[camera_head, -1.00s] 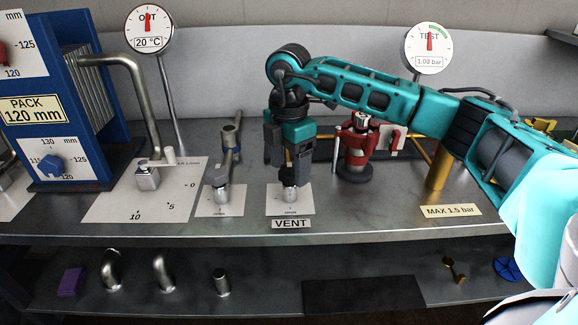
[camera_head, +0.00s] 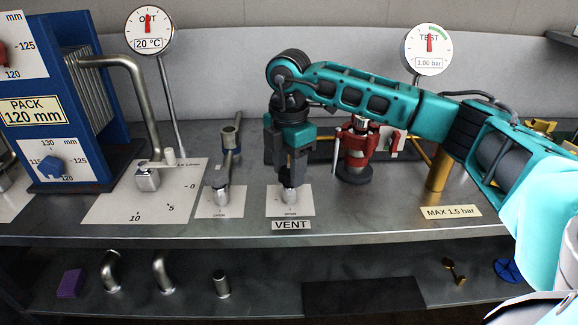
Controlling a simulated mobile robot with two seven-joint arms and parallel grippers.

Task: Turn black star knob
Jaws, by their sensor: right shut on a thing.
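My right gripper (camera_head: 291,178) points straight down above the VENT plate (camera_head: 273,207), its fingers shut around the top of a small metal valve (camera_head: 290,195). The black star knob is mostly hidden between the fingers; only a dark bit shows, and its shape cannot be made out. The white plate has small print in front of the valve, and the VENT label (camera_head: 291,225) is on the bench edge below. My left gripper is not in view.
Behind and right is a red clamp fitting (camera_head: 357,150); a brass post (camera_head: 440,168) stands farther right. The TEST gauge (camera_head: 428,48) reads 1.00 bar. The bench front (camera_head: 380,215) is clear.

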